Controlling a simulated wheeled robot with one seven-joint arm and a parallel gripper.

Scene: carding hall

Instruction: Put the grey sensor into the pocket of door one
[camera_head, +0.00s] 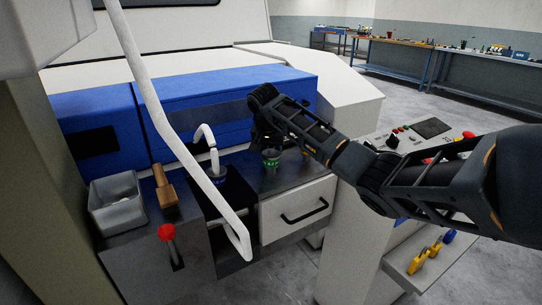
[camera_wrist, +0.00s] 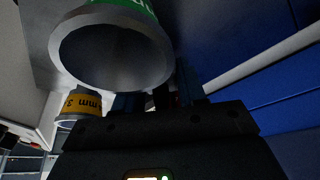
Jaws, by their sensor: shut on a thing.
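My gripper (camera_head: 264,132) points down over the dark counter, in front of the blue machine cover. In the wrist view its fingers (camera_wrist: 155,101) are partly hidden. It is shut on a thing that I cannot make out. A round, open-ended piece with a green label (camera_head: 271,158) stands on the counter just below and beside the gripper; it looms large in the wrist view (camera_wrist: 112,50). A similar piece with a yellow label marked in mm (camera_wrist: 82,103) is behind it. I cannot pick out the grey sensor or door one's pocket for certain.
A white curved bar (camera_head: 150,95) crosses the near left. A grey bin (camera_head: 118,212), a wooden-handled tool (camera_head: 165,188) and a red-knobbed lever (camera_head: 167,234) are at left. A white drawer (camera_head: 296,210) is below the counter.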

